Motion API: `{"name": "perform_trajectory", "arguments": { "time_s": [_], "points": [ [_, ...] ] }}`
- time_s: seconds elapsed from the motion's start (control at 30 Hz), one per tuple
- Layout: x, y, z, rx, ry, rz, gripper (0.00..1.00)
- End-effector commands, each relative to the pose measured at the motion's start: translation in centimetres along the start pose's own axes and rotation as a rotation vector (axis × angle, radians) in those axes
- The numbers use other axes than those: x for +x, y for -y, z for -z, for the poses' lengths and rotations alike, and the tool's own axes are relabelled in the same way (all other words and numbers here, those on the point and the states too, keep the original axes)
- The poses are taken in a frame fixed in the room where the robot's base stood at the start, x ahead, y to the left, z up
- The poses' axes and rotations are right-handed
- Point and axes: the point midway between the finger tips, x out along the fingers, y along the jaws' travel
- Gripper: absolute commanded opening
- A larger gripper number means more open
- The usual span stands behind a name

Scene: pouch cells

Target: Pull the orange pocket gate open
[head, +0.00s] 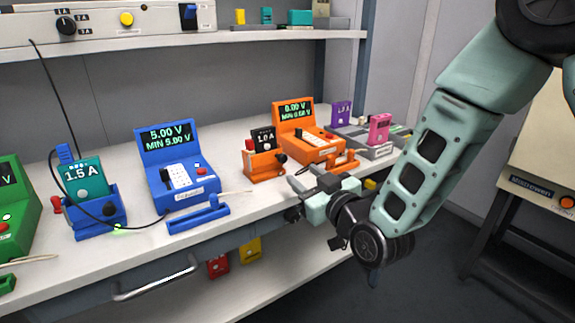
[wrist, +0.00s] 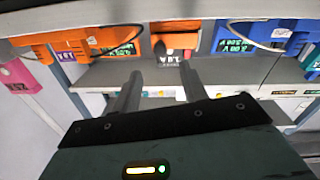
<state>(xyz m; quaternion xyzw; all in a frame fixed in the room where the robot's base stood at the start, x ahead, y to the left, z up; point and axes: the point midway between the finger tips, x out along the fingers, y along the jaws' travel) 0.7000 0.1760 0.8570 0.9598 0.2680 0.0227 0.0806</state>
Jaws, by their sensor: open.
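The orange tester (head: 308,132) stands on the bench, its screen lit with a voltage reading. At its front right is a low orange bar (head: 343,161), which I take to be the pocket gate; my gripper hides part of the area in front of it. An orange holder (head: 266,164) with a black 1.0 A cell (head: 263,140) stands left of the tester. My gripper (head: 303,182) is open and empty at the bench's front edge, below and in front of the tester. The wrist view, upside down, shows its two fingers (wrist: 158,88) apart, pointing at the bench, with orange parts (wrist: 70,40) beyond.
A blue tester (head: 177,165), a blue bar (head: 197,217) and a blue holder with a teal 1.5 A cell (head: 84,178) stand to the left. A pink cell (head: 379,129) stands on the right. A drawer handle (head: 155,283) sits under the bench edge.

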Motion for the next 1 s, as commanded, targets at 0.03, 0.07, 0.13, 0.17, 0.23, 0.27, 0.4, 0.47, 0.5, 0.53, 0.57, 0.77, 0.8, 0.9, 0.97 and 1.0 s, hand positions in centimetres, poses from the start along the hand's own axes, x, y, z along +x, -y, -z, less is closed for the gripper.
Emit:
{"name": "perform_trajectory", "arguments": {
  "time_s": [0.03,0.07,0.13,0.17,0.23,0.27,0.4,0.47,0.5,0.53,0.57,0.77,0.8,0.9,0.97,1.0],
  "points": [
    [1.1,0.0,0.0,0.001,-0.002,0.0,0.43],
    [1.7,0.0,0.1,0.0,-0.002,0.0,0.43],
    [3.2,0.0,0.0,0.001,-0.002,0.0,0.43],
    [3.7,0.0,0.0,0.001,-0.001,0.0,0.43],
    [5.0,0.0,0.0,0.001,-0.001,0.0,0.43],
    [5.4,0.0,0.0,0.001,-0.001,0.0,0.43],
    [7.2,0.0,0.0,0.001,-0.001,0.0,0.43],
    [7.6,0.0,-0.1,0.001,0.0,0.0,0.43],
    [7.8,0.0,-0.1,0.001,0.001,0.001,0.43],
    [8.0,0.0,-0.1,0.001,0.0,0.0,0.43],
    [8.1,0.0,-0.1,0.001,0.0,0.0,0.43],
    [8.2,0.0,0.0,0.0,0.0,0.001,0.43],
    [8.2,0.0,0.0,0.0,0.0,0.001,0.43],
    [8.2,0.0,0.0,0.0,0.0,0.0,0.29],
    [8.2,0.0,0.0,0.0,0.0,0.0,0.12],
    [8.2,0.0,0.0,0.0,0.0,0.0,0.01]
  ]
}}
